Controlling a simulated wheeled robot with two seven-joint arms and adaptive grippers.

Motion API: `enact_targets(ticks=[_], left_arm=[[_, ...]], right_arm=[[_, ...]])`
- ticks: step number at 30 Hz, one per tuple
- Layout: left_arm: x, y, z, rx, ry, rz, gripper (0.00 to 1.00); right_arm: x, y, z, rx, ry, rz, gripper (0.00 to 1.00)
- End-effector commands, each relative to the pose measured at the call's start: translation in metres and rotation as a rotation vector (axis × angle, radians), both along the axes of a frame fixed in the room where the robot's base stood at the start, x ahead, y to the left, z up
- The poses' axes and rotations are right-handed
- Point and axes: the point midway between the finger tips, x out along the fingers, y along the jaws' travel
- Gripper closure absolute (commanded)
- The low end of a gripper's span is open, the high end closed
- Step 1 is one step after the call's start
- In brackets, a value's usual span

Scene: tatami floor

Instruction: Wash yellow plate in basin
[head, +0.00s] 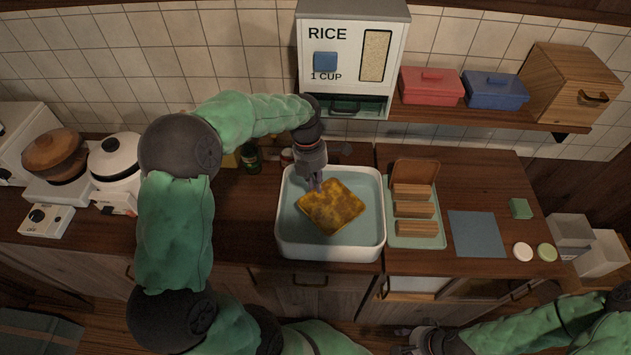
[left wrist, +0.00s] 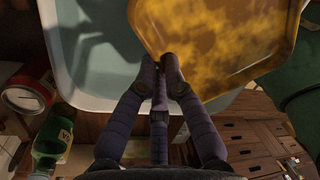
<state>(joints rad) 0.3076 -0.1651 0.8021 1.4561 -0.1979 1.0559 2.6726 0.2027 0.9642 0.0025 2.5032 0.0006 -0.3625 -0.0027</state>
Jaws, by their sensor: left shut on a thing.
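The yellow plate (head: 331,206) is square with rounded corners and has brown smudges over its face. It is held over the white basin (head: 330,251), whose inside is pale blue-green. My left gripper (head: 316,183) is shut on the plate's edge at its upper left. I cannot tell whether the plate touches the basin's bottom. My right gripper (head: 412,345) is low at the bottom edge, partly cut off, away from the basin.
Right of the basin are a rack with wooden blocks (head: 414,210), a blue-grey cloth (head: 476,233), a green sponge (head: 520,208) and two small round items. The rice dispenser (head: 352,60) stands behind the basin. A green bottle (head: 252,158) is behind left; cookers (head: 117,157) stand far left.

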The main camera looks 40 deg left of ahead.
Motion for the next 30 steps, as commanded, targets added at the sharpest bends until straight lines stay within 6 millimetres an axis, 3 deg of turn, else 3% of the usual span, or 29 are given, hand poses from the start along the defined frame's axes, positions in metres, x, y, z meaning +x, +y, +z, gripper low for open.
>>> enact_targets(ticks=[30], left_arm=[[0.000, 0.000, -0.079, 0.000, 0.001, 0.000, 1.00]], right_arm=[[0.000, 0.000, -0.035, 0.000, 0.000, 0.000, 0.60]])
